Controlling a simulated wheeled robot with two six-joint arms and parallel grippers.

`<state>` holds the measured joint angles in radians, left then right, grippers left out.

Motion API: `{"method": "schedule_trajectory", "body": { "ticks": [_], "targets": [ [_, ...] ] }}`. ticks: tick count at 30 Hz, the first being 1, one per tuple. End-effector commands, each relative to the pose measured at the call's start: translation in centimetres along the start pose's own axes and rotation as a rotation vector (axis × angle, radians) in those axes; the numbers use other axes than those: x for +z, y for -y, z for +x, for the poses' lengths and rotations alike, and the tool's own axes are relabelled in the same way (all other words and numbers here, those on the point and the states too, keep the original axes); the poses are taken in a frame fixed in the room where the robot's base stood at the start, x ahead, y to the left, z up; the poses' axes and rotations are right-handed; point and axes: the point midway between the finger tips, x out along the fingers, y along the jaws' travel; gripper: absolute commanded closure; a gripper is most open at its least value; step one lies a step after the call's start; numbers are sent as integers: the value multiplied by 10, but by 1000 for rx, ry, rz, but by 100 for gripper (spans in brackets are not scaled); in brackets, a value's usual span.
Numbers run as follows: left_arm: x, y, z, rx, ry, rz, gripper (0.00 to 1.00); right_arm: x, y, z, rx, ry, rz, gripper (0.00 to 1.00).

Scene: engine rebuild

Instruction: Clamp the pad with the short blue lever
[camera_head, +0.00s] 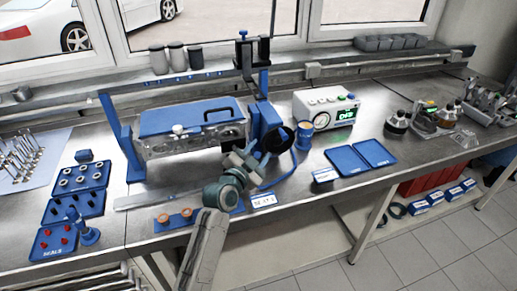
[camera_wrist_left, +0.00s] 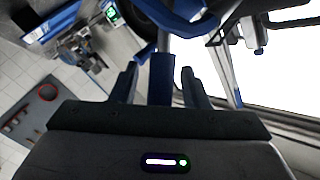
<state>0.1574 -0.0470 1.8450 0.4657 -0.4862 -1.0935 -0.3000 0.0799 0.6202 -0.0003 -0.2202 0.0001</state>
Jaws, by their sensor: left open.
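My left gripper (camera_head: 257,150) is at the right end of the test fixture, in front of its blue upright. In the left wrist view, the short blue lever (camera_wrist_left: 161,80) on a grey rod stands between the open fingers of the left gripper (camera_wrist_left: 160,82), with a gap visible on each side. In the head view I cannot make out the lever behind my wrist. A black round part (camera_head: 279,138), which may be the pad, shows just right of the gripper. It also shows as a dark curve in the wrist view. My right gripper is not in view.
A metal cylinder head under a blue plate (camera_head: 190,117) lies left of the gripper. A tester with a green display (camera_head: 326,105) stands behind right, with a blue hose (camera_head: 292,172) near my wrist. Blue trays (camera_head: 375,153) lie right, and parts trays (camera_head: 83,178) left.

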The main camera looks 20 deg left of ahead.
Motion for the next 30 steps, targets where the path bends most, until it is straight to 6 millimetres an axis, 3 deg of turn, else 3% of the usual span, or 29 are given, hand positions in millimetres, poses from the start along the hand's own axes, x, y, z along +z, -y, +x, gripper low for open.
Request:
{"method": "schedule_trajectory", "body": {
  "ticks": [10,16,25,30],
  "targets": [
    [0,0,4,0,0,1,60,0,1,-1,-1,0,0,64],
    [0,0,4,1,0,1,100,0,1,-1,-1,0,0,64],
    [0,0,5,2,2,-2,100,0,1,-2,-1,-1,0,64],
    [-2,5,18,15,20,-25,100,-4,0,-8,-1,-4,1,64]
  ]
}}
